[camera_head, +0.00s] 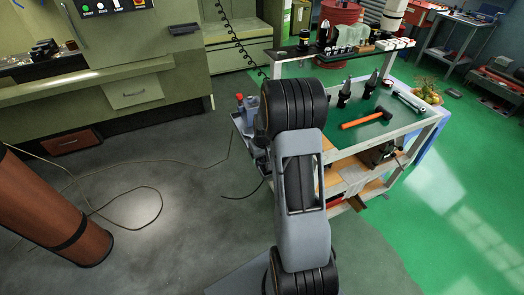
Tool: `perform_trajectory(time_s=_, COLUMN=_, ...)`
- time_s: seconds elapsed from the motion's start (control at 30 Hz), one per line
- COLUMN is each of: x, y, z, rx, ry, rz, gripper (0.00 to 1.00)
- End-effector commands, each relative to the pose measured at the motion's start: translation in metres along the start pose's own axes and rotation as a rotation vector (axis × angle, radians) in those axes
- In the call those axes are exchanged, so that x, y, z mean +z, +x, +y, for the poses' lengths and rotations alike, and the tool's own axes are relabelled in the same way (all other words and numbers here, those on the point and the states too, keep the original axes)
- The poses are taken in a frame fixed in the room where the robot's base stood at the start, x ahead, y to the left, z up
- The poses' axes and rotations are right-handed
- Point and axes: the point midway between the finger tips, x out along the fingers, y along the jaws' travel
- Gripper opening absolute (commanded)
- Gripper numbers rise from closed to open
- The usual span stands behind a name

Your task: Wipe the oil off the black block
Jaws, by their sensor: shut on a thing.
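My arm rises from the bottom middle and covers the left part of the tooling cart (416,127). My gripper does not show; the far end of the arm is hidden behind its own thick black joint. I cannot pick out the black block or any oil for sure. A dark, blocky object (381,153) sits on the cart's middle shelf, but I cannot tell what it is. A pale grey cloth-like piece (354,180) hangs over the edge of that shelf. No wiping cloth shows in a grip.
An orange-handled hammer (366,120), a wrench (408,101) and dark tool holders (343,94) stand or lie on the cart's green top. A side tray (243,128) holds small bottles. Cables cross the grey floor.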

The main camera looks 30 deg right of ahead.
Motion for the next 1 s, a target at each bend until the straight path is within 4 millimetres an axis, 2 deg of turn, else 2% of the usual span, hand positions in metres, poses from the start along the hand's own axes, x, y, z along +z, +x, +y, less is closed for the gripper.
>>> perform_trajectory(time_s=0.37, x=0.007, y=0.044, z=0.004, rx=0.000, ry=0.006, rz=-0.003, gripper=0.54)
perform_trajectory(time_s=0.4, x=0.004, y=0.036, z=0.008, rx=0.001, ry=0.005, rz=0.002, gripper=0.51)
perform_trajectory(time_s=0.5, x=0.005, y=0.043, z=0.015, rx=-0.001, ry=0.002, rz=-0.002, gripper=0.51)
perform_trajectory(time_s=1.0, x=-0.003, y=0.042, z=0.051, rx=-0.003, ry=-0.016, rz=-0.002, gripper=0.51)
